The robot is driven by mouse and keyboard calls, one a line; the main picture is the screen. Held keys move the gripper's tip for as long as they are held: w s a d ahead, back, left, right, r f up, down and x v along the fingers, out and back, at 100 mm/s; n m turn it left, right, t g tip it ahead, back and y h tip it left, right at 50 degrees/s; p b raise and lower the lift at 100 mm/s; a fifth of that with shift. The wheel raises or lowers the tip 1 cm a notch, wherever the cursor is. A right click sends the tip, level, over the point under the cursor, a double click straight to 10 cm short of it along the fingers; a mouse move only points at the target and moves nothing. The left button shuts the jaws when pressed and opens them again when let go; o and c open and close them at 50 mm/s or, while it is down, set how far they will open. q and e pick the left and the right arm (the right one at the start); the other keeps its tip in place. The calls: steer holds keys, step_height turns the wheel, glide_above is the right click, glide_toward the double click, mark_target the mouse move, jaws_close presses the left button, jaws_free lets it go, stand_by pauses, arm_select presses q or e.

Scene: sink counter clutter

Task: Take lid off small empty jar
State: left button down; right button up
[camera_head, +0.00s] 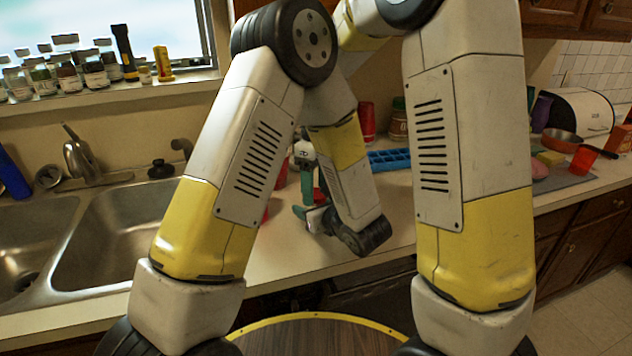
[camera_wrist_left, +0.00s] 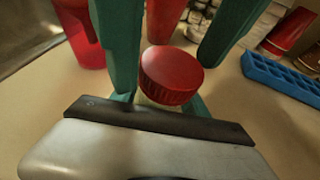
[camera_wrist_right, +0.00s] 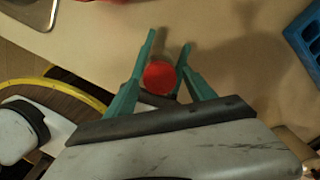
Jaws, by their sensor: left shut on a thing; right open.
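A small jar has a ribbed red lid (camera_wrist_left: 170,75) on it, in the left wrist view. The jar's body is mostly hidden below the lid. My left gripper (camera_head: 304,212) comes in low and sideways and is shut on the jar below its lid. My right gripper (camera_head: 307,187) points down from above and is open. Its green fingers stand on either side of the lid, apart from it. In the right wrist view the lid (camera_wrist_right: 160,78) shows as a red disc between the fingers. In the head view I cannot make out the jar clearly.
A blue tray (camera_head: 390,159) lies at the back of the counter. A red cup (camera_wrist_left: 80,35) stands behind and left of the jar. The steel sink (camera_head: 115,225) is at the left. A red pan (camera_head: 563,141) and other clutter are at the right.

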steer(key=shift+c, duration=0.2)
jaws_close()
steer(key=n, duration=0.3)
steer(key=shift+o, duration=0.6)
jaws_free()
steer(key=shift+r, duration=0.1)
